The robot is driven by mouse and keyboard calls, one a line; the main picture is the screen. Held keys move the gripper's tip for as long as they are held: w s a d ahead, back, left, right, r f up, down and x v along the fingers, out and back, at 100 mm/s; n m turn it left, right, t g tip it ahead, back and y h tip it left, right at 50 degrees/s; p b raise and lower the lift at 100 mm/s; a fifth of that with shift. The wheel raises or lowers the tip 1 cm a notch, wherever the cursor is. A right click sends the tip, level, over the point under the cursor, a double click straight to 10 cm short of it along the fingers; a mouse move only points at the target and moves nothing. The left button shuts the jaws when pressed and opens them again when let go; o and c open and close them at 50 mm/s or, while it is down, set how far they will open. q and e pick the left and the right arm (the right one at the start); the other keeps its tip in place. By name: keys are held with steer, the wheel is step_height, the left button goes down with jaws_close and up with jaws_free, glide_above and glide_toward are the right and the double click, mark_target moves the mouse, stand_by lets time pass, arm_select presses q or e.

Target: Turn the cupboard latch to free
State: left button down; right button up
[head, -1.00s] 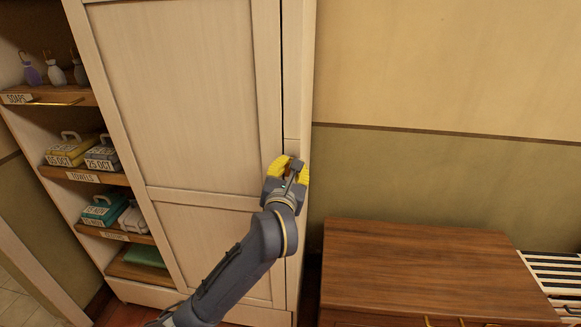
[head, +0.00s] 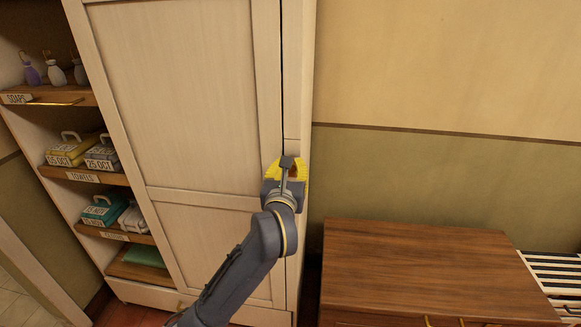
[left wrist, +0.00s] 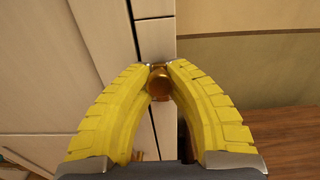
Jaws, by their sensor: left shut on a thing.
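The cupboard (head: 180,95) is cream with a tall panelled door, closed or nearly so, and a dark gap along its right edge. The latch (left wrist: 158,84) is a small brass-coloured piece at that edge, seen in the left wrist view. My left gripper (head: 287,168) is at the door's right edge in the head view. In the left wrist view its yellow fingers (left wrist: 157,68) are closed on the latch, with their tips on either side of it. In the head view the gripper hides most of the latch. My right gripper is not in view.
Open shelves (head: 85,178) with labelled boxes and bottles stand left of the door. A brown wooden chest (head: 415,265) stands to the right, beside a slatted white item (head: 555,275). The wall above the chest is bare.

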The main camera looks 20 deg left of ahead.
arm_select(q)
steer(key=c, duration=1.1)
jaws_free()
steer(key=s, duration=0.5)
steer(key=s+d, duration=0.1)
steer(key=s, duration=0.1)
steer(key=shift+s+d, duration=0.1)
steer(key=shift+s, duration=0.15)
